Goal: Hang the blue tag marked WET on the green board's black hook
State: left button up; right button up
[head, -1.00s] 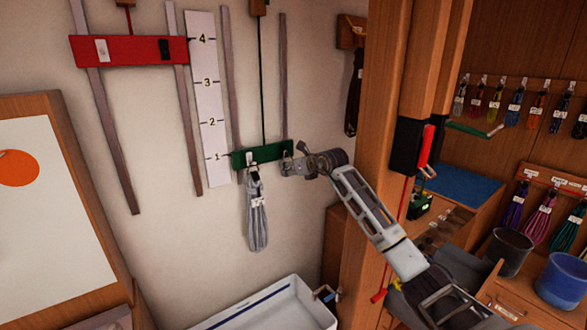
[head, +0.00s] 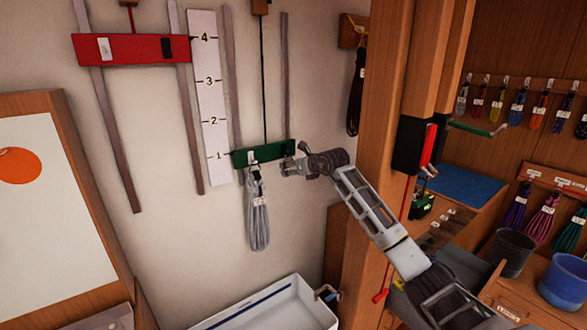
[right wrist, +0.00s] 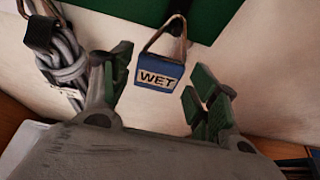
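The green board (head: 270,152) is on the wall, and its underside shows in the right wrist view (right wrist: 205,15). The blue tag marked WET (right wrist: 160,74) hangs below the board. Its wire loop (right wrist: 160,35) reaches up to the black hook (right wrist: 177,27) and appears to pass over it. My right gripper (right wrist: 165,85) is open, with one finger on each side of the tag and visible gaps between. In the head view my right gripper (head: 288,167) is just under the board's right end; the tag cannot be made out there. My left gripper is not in view.
A grey coiled line (head: 258,215) hangs from the board's left hook, close to my right gripper. A red board (head: 130,49) is higher up. A white tub (head: 270,310) stands below. A wooden post (head: 385,150) stands right of my gripper.

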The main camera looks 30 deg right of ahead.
jog(key=shift+o, duration=0.8)
jog(key=shift+s, duration=0.2)
jog(key=v, duration=1.1)
jog(key=shift+s, duration=0.3)
jog(key=shift+r, duration=0.2)
